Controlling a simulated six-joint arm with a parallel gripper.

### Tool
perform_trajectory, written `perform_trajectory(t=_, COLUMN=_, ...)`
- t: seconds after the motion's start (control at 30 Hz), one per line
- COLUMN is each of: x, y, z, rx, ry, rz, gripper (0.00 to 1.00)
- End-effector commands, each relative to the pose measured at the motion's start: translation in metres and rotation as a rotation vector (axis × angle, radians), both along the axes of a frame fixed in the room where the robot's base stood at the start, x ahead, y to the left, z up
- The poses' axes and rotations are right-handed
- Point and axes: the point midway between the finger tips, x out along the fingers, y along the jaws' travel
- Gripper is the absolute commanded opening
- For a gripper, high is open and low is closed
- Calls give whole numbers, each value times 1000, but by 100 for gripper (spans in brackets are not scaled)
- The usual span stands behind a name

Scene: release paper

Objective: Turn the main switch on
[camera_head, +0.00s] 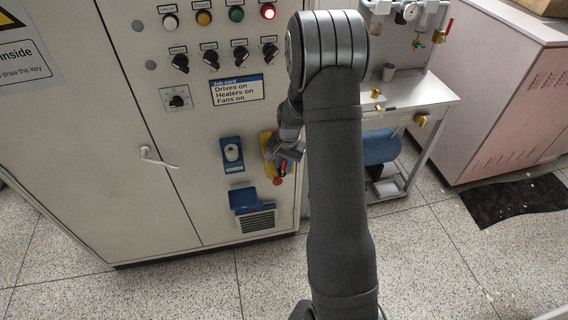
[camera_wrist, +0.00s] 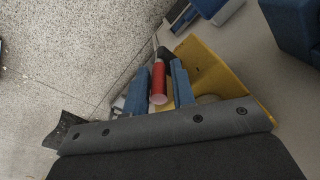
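The main switch has a yellow plate (camera_head: 268,148) on the right part of the grey cabinet front, partly hidden by my gripper in the head view. The plate also shows in the wrist view (camera_wrist: 212,78). Its red handle (camera_wrist: 158,82) points toward the wrist camera, and only a bit of red (camera_head: 282,170) shows by the fingers in the head view. My gripper (camera_head: 286,154) is at the handle. In the wrist view its two blue fingers (camera_wrist: 160,88) stand on either side of the handle, with narrow gaps visible, so it looks open around it.
A job card (camera_head: 236,90) reads "Drives on, Heaters on, Fans on". Above are black rotary knobs (camera_head: 210,60) and lamps, the red one (camera_head: 268,12) lit. A blue-framed switch (camera_head: 232,154) and a blue box (camera_head: 243,199) sit left of the plate. A bench (camera_head: 425,92) stands right.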

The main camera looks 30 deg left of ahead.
Motion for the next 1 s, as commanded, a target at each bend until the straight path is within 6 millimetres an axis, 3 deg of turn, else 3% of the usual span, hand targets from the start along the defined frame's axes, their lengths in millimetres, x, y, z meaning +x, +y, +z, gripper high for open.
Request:
perform_trajectory(t=0.13, x=0, y=0, z=0, rx=0, ry=0, rz=0, gripper=21)
perform_trajectory(t=0.23, x=0, y=0, z=0, rx=0, ry=0, rz=0, gripper=2)
perform_trajectory(t=0.27, x=0, y=0, z=0, rx=0, ry=0, rz=0, gripper=0)
perform_trajectory(t=1.0, x=-5, y=5, z=1, rx=-99, ry=-99, rz=1, gripper=0)
